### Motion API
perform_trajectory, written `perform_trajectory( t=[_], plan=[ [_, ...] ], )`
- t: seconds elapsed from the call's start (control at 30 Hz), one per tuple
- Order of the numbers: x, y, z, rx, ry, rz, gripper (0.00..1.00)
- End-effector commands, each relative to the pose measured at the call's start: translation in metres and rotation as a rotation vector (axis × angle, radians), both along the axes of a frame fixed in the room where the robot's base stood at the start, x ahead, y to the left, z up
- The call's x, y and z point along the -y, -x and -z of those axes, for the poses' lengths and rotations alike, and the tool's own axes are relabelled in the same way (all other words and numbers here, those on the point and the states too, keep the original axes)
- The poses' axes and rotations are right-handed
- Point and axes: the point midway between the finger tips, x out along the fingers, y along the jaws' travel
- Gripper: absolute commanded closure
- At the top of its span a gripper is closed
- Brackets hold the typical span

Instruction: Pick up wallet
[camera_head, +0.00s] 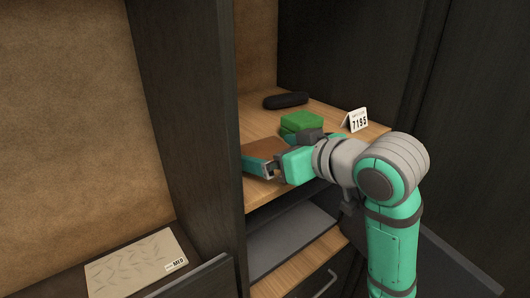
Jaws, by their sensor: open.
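I cannot tell for sure which item is the wallet. A thick green folded item (301,121) lies on the wooden shelf, just behind my gripper, and looks wallet-like. My gripper (268,169) reaches in from the right, low over the front edge of the shelf, and is open. Its hand and wrist hide part of the shelf and the lower front of the green item. Contact between the fingers and the brown block cannot be made out.
A black elongated case (286,100) lies at the back of the shelf (340,103). A white tent card reading 7195 (357,120) stands to the right. A dark upright panel (195,120) bounds the shelf on the left. A printed pale board (136,264) lies lower left.

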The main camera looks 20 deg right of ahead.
Motion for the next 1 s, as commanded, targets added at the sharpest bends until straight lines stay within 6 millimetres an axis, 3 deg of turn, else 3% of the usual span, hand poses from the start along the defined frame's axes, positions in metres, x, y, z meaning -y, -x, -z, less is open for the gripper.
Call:
perform_trajectory(
  t=[0.07, 0.23, 0.67, 1.0],
  plan=[
    [0.0, 0.0, 0.0, 0.0, 0.0, 0.0, 0.0],
    [0.0, 0.0, 0.0, 0.0, 0.0, 0.0, 0.35],
    [0.0, 0.0, -0.003, 0.001, 0.001, 0.0, 0.36],
    [0.0, 0.0, -0.037, 0.003, 0.002, 0.0, 0.36]
  ],
)
